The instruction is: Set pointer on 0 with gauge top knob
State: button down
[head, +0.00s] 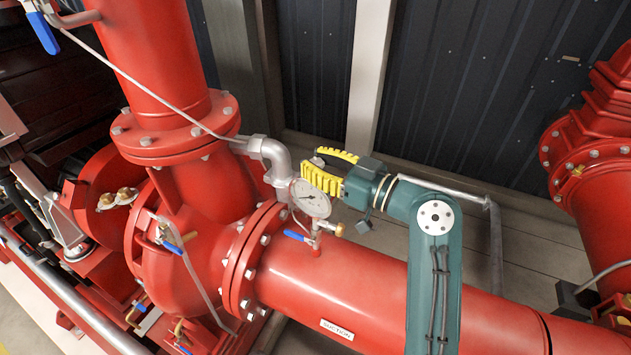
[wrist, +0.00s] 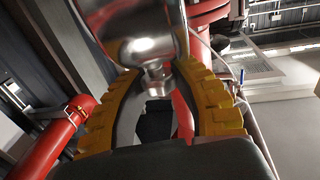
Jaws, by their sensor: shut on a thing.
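The pressure gauge (head: 311,198) has a white round dial and stands upright on the red suction pipe (head: 340,285). Its dial faces the head camera, but the pointer is too small to read surely. My gripper (head: 311,161) has yellow ribbed fingers and reaches in from the right, at the gauge's upper edge. In the wrist view, the shiny gauge case (wrist: 130,30) fills the top, and the small metal top knob (wrist: 154,80) sits between the finger ends. My gripper (wrist: 156,74) is shut on this knob. The fingers partly hide the contact.
A grey elbow pipe (head: 275,160) stands close to the left of the gauge. A blue-handled valve (head: 297,236) and a brass fitting (head: 339,229) sit below it. A large red flange (head: 240,265) is at left. A grey rail (head: 440,187) runs behind my arm.

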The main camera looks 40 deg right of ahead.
jog(key=n+g+y+b, duration=0.1)
jog(key=y, duration=0.1)
jog(key=n+y, duration=0.2)
jog(key=shift+d+g+y+b, duration=0.1)
jog(key=shift+g+y+b, duration=0.2)
jog(key=shift+g+b, duration=0.1)
jog(key=shift+n+g+y, duration=0.6)
jog(key=shift+n+y, duration=0.3)
jog(key=shift+y, duration=0.2)
jog(key=shift+f, duration=0.1)
jog(key=c, duration=0.8)
grip_release()
jog(key=shift+o, duration=0.2)
jog(key=v, duration=1.2)
